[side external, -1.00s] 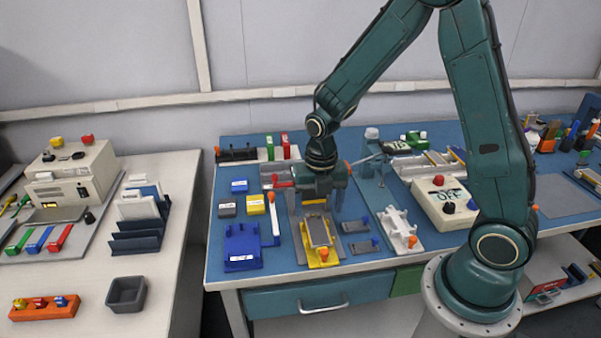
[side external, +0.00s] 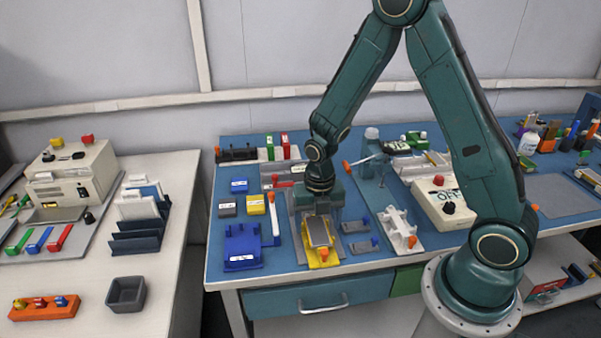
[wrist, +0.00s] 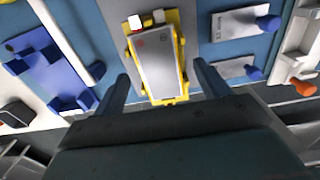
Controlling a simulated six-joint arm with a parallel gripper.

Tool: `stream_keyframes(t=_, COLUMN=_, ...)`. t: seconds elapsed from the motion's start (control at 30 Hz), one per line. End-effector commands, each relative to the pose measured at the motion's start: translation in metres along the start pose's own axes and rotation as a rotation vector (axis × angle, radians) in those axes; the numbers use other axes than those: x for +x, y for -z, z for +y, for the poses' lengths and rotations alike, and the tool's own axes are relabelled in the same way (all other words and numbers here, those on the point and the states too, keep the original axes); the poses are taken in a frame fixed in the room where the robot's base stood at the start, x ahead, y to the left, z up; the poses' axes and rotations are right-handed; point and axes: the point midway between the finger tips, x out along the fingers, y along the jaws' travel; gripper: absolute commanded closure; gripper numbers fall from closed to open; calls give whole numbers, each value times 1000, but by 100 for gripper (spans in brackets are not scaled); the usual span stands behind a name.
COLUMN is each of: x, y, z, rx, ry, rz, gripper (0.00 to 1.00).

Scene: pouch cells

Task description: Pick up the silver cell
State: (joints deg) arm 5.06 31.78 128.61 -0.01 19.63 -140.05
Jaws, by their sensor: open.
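The silver cell (side external: 318,231) lies flat in a yellow holder (side external: 323,259) on the blue bench. The wrist view shows the cell (wrist: 157,65) in its yellow frame (wrist: 180,97), with small white and red blocks at its far end. My gripper (side external: 317,212) is above the far part of the cell, pointing down. In the wrist view my gripper (wrist: 162,72) is open, one finger on each side of the cell, and nothing is held. The far end of the cell is hidden by the gripper in the side external view.
A blue fixture (side external: 243,247) stands left of the holder. Two grey plates (side external: 355,226) lie to its right, then a white rack (side external: 400,228). A white box (side external: 440,200) marked OFF stands farther right. An orange-topped white bar (side external: 270,222) is close on the left.

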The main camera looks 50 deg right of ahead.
Motion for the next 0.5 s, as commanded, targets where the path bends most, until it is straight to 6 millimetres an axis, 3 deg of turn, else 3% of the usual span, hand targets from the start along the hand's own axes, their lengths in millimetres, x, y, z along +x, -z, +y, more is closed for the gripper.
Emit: stream_keyframes(t=0.5, x=7, y=0, z=0, rx=0, ry=0, rz=0, gripper=25)
